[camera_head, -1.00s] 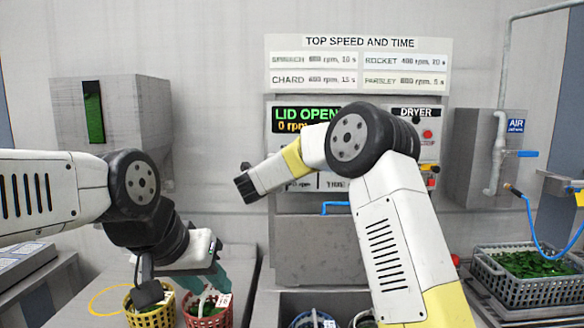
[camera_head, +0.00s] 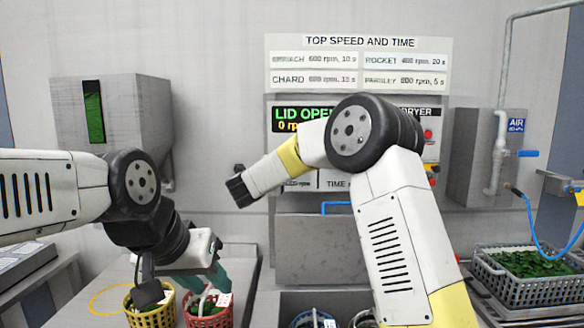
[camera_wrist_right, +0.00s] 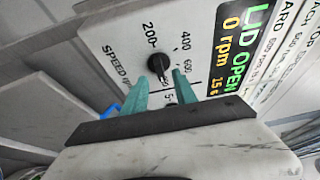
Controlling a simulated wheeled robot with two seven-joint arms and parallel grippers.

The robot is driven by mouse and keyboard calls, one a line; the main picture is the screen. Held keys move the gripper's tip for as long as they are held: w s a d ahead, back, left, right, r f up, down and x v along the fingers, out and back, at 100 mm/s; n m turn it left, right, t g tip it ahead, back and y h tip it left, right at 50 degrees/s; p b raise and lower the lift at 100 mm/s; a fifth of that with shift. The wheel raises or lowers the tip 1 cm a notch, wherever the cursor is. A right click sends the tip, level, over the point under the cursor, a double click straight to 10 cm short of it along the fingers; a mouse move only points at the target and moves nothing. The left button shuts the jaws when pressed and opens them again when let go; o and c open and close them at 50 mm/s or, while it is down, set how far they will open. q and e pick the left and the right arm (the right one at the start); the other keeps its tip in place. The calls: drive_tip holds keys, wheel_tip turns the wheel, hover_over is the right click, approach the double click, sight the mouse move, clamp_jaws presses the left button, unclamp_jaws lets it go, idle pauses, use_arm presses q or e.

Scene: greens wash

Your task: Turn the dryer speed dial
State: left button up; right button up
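The speed dial (camera_wrist_right: 157,62) is a black round knob on the white dryer panel (camera_wrist_right: 118,58), with numbers such as 200, 400 and 600 around it. My right gripper (camera_wrist_right: 160,77) has two teal fingers, open, with tips just short of the dial and one on each side. I cannot tell whether they touch it. In the head view my right arm covers the dial and the right gripper cannot be made out. My left gripper (camera_head: 207,281) is low at the left, its teal fingers apart over the red basket (camera_head: 208,312).
The dryer display (camera_head: 300,119) reads LID OPEN, 0 rpm. A speed chart (camera_head: 358,66) hangs above it. A yellow basket (camera_head: 150,312) stands beside the red one. A grey crate of greens (camera_head: 515,285) and a blue hose (camera_head: 535,225) are at the right.

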drive_tip(key=v, duration=0.4)
drive_tip(key=shift+s+a, duration=0.1)
drive_tip(key=shift+s, duration=0.2)
drive_tip(key=s+d+r+n+y, duration=0.3)
drive_tip(key=s+r+n+y, duration=0.6)
drive_tip(key=n, duration=0.4)
drive_tip(key=s+d+f+n+g, duration=0.3)
drive_tip(key=s+d+f, duration=0.2)
drive_tip(key=s, duration=0.5)
drive_tip(key=s+d+f+n+g, duration=0.3)
drive_tip(key=s+f, duration=0.4)
drive_tip(key=s, duration=0.3)
drive_tip(key=s+d+f+n+g, duration=0.4)
drive_tip(key=s+d+f, duration=0.2)
drive_tip(key=s, duration=0.4)
drive_tip(key=shift+s+d+f, duration=0.25)
drive_tip(key=shift+s+d, duration=0.05)
drive_tip(key=shift+d, duration=0.15)
